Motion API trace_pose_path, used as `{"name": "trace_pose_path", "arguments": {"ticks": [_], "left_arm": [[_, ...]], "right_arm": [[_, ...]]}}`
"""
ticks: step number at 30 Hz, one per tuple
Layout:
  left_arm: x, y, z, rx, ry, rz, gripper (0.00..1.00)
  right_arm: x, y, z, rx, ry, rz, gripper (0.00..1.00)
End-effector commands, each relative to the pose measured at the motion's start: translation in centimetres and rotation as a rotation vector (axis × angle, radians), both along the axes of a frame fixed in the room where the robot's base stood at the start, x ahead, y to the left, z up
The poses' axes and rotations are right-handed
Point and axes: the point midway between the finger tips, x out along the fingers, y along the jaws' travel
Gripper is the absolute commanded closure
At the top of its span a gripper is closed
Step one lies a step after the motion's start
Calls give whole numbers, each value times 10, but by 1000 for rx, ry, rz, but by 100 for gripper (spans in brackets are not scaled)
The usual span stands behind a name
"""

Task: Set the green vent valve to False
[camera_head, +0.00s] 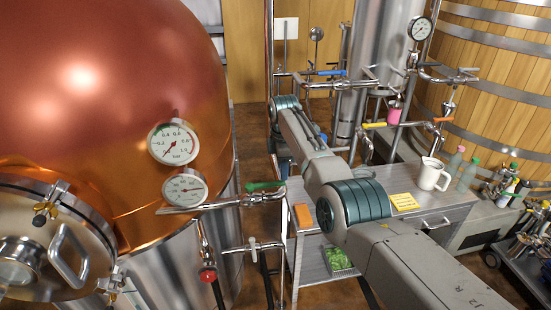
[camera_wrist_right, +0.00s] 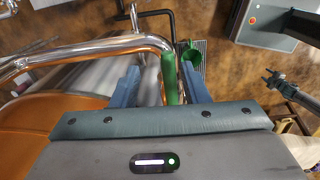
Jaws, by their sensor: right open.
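The green vent valve handle (camera_head: 265,186) sits on a steel pipe beside the copper tank, just right of the lower gauge. It lies roughly level in the head view. In the right wrist view the long green handle (camera_wrist_right: 170,78) stands between the two blue fingers of my right gripper (camera_wrist_right: 160,82). The gripper is open, with the handle nearer the right finger; I cannot tell whether they touch. In the head view my right forearm reaches over the cart, and the fingers are mostly hidden. My left gripper is not in view.
A copper tank (camera_head: 120,90) fills the left. A red valve knob (camera_head: 208,276) is below the gauges. A metal cart (camera_head: 440,215) holds a white mug (camera_head: 433,174) and glass bottles. Pipes with blue, yellow and orange handles run behind my arm.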

Motion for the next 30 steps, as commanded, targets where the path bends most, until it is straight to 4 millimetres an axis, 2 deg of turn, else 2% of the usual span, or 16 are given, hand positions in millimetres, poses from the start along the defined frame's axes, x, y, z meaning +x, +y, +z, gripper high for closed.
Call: {"name": "trace_pose_path", "arguments": {"ticks": [1, 3, 7, 11, 18, 23, 30], "left_arm": [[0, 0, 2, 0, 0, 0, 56], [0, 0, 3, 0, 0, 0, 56], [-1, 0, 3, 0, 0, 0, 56], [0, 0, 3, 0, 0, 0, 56], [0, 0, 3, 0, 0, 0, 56], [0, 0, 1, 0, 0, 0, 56], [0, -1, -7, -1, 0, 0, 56]], "right_arm": [[-6, 14, 11, -1, 11, 20, 59], [-13, 26, 18, -2, 23, 37, 59], [-17, 32, 19, -4, 34, 47, 59], [-18, 32, 6, -3, 34, 50, 59], [-23, 31, -31, -3, 34, 62, 59], [-22, 31, -30, -3, 31, 61, 59], [-22, 31, -41, -3, 31, 61, 59]]}}
